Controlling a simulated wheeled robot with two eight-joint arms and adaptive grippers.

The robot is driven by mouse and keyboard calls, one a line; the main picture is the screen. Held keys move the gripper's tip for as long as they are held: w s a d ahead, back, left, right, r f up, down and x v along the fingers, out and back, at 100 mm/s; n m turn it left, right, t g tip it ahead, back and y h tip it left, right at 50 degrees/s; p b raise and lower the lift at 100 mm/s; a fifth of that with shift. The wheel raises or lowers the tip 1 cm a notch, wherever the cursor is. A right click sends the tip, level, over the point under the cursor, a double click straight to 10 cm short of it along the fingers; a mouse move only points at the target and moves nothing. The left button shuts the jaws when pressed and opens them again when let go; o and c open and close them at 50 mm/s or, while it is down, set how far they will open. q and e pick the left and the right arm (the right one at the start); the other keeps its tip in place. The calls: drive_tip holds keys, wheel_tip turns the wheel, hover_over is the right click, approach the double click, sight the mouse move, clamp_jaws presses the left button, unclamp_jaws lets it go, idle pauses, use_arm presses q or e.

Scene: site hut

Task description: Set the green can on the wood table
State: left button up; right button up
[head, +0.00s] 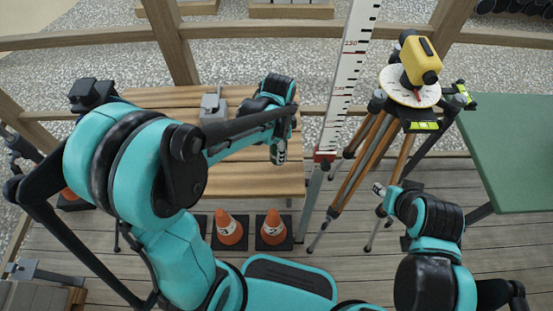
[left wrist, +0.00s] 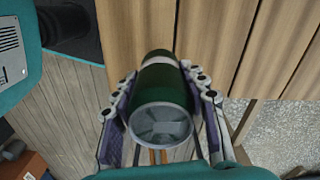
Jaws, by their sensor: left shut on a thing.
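My left gripper (head: 279,150) is shut on the green can (left wrist: 165,88), near the right edge of the wood table (head: 258,180) in the head view. In the left wrist view, my left gripper's fingers (left wrist: 160,100) press the can from both sides; its silver end faces the camera. The table's planks (left wrist: 222,40) lie behind the can there. In the head view little of the can shows between the fingers, and its height above the table is hard to judge. My right gripper (head: 380,189) is right of the table, near the tripod legs; its fingers are too small to read.
A grey object (head: 212,105) stands on the wood table. A tall measuring staff (head: 343,85) rises just right of it. A tripod with a yellow instrument (head: 420,60) and a green table (head: 515,145) stand farther right. Two orange cones (head: 230,229) (head: 272,228) stand in front.

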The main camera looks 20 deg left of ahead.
use_arm(q)
drive_tip(key=shift+s+a+f, duration=0.1)
drive_tip(key=shift+s+f, duration=0.05)
drive_tip(key=shift+f, duration=0.05)
drive_tip(key=shift+f+b, duration=1)
drive_tip(key=shift+f, duration=0.9)
drive_tip(key=shift+f, duration=0.2)
drive_tip(key=o, duration=0.8)
drive_tip(key=shift+r, duration=0.1)
